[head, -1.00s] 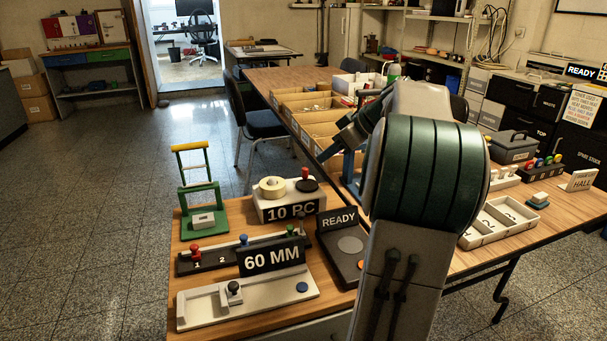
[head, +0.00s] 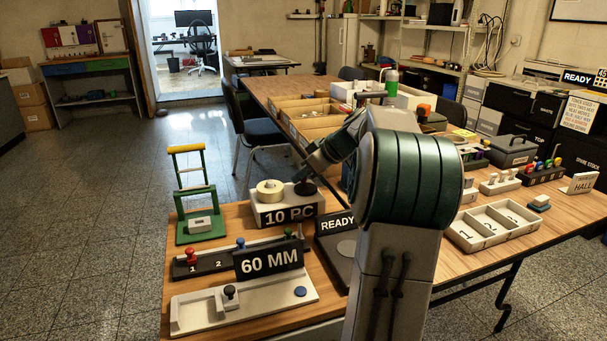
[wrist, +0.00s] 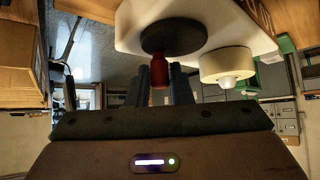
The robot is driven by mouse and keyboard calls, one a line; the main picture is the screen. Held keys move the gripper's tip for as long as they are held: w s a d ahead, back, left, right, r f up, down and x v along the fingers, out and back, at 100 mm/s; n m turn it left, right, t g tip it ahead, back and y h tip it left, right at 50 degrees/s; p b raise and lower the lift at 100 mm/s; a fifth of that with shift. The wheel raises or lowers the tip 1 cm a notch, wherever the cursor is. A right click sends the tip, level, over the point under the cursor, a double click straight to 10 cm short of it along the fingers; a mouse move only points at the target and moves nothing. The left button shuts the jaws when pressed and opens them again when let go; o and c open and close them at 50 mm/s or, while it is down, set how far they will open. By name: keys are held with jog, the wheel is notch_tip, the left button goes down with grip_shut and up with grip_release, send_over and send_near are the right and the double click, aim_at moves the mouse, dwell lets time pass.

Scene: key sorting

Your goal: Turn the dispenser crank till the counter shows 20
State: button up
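The dispenser (head: 268,212) is a pale box near the back of the left table. Its counter plate (head: 289,215) reads 10 PC. A cream roll-like drum (head: 270,189) sits on its top left. The dark crank disc (head: 306,187) is on its top right; it also shows in the wrist view (wrist: 180,36). The red crank knob (wrist: 158,72) stands on the disc in the wrist view and is hidden in the head view. My gripper (wrist: 160,84) is at the knob, with a finger on each side. The fingers look open, with small gaps beside the knob.
A 60 MM sign (head: 269,261), a pale slide gauge (head: 250,300) and a READY block (head: 336,225) stand in front. A green frame (head: 198,205) stands to the left. Open bins (head: 310,120) and a numbered tray (head: 492,224) are on the tables behind and right.

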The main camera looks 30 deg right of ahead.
grip_shut()
jog(key=shift+m+b, duration=0.4)
jog(key=shift+b, duration=0.05)
